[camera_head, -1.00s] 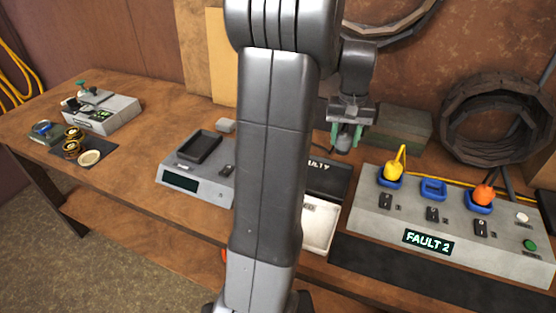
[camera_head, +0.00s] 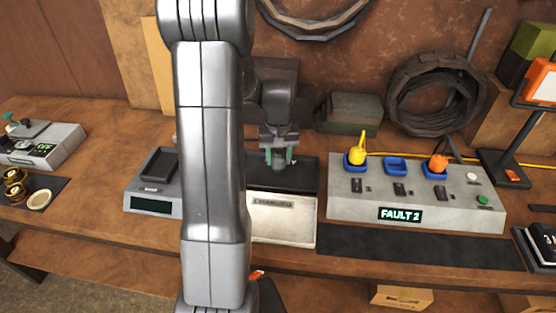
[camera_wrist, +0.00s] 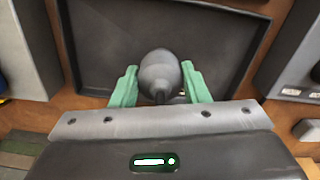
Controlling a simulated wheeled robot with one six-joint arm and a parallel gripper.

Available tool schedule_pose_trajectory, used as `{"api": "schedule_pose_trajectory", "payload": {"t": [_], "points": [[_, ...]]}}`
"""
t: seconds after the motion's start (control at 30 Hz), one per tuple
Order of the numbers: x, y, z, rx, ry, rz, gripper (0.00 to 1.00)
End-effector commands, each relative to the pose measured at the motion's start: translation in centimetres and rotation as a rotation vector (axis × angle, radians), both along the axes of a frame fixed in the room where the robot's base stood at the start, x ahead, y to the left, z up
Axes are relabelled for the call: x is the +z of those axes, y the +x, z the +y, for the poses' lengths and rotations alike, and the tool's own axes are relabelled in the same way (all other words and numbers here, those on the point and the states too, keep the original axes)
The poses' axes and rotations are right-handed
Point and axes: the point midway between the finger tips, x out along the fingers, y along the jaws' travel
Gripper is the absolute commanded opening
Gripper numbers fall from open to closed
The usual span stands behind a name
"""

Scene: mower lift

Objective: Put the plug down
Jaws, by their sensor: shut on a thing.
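My gripper (camera_head: 279,157) is shut on a grey, bulb-shaped plug (camera_wrist: 159,72). The plug sits between the two green fingers in the wrist view. My gripper is over a black tray (camera_head: 307,172) just behind a pale tray marked CHARGED (camera_head: 282,228). The black tray (camera_wrist: 90,45) fills the middle of the wrist view, under the plug. I cannot tell whether the plug touches it. My arm hides the left part of both trays in the head view.
To the right, a grey console (camera_head: 345,212) reads FAULT 2. It holds a yellow plug (camera_head: 358,150), an empty blue socket (camera_head: 396,166) and an orange plug (camera_head: 438,163). Left of my arm stands a grey unit with a dark recess (camera_head: 157,165). A green-grey box (camera_head: 352,112) stands behind.

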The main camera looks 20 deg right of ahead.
Motion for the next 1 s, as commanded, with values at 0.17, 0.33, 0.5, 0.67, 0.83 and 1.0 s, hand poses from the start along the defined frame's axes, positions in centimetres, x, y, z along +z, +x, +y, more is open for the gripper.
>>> {"api": "schedule_pose_trajectory", "payload": {"t": [0.17,0.33,0.5,0.67,0.83,1.0], "points": [[-1.6,0.0,0.0,0.000,0.000,0.001,0.17],[-1.6,0.0,0.0,0.000,0.000,0.000,0.17],[-2.1,0.0,0.0,0.000,0.000,0.000,0.17],[-1.9,0.0,0.0,0.000,0.000,0.000,0.63],[-1.9,0.0,0.0,0.000,0.000,0.000,0.63],[-1.4,0.0,0.0,0.000,0.000,-0.001,0.63]]}}
